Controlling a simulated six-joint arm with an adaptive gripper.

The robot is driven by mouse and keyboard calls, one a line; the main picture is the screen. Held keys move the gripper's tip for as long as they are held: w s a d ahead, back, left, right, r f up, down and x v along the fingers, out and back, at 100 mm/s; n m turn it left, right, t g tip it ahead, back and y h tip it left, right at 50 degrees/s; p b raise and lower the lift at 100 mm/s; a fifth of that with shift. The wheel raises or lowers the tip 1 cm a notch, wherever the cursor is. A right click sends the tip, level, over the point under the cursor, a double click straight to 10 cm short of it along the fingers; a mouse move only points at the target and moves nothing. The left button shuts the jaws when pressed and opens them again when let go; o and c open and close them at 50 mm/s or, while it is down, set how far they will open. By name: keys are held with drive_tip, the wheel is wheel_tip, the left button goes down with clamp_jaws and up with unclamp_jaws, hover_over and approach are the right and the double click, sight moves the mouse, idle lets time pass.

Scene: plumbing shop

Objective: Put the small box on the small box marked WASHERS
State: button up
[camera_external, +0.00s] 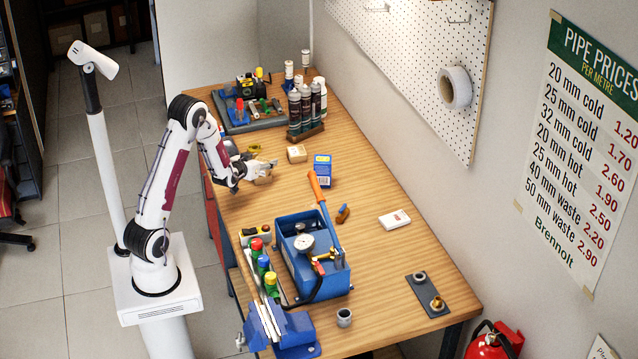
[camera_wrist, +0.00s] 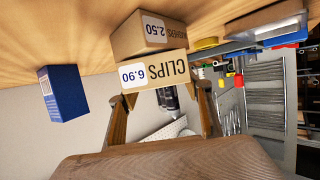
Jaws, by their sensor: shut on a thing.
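My gripper (camera_external: 259,172) is over the left edge of the workbench. It is shut on a small box marked CLIPS 6.90, whose label (camera_wrist: 153,71) faces the wrist camera. The fingers (camera_wrist: 163,97) show on either side of this box in the wrist view. The small cardboard box marked WASHERS 2.50 (camera_wrist: 155,31) rests on the bench just beyond the held box, its label partly hidden. In the external view, the WASHERS box (camera_external: 297,153) is right of my gripper and apart from it, with its top bare.
A blue box (camera_external: 322,169) stands right of the WASHERS box; it also shows in the wrist view (camera_wrist: 63,92). Several dark bottles (camera_external: 305,105) and a tool tray (camera_external: 243,121) lie behind.

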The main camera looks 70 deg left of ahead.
drive_tip(key=shift+f, duration=0.1)
drive_tip(key=o, duration=1.2)
drive_tip(key=shift+s+d+r, duration=0.25)
drive_tip(key=shift+v, duration=3.35)
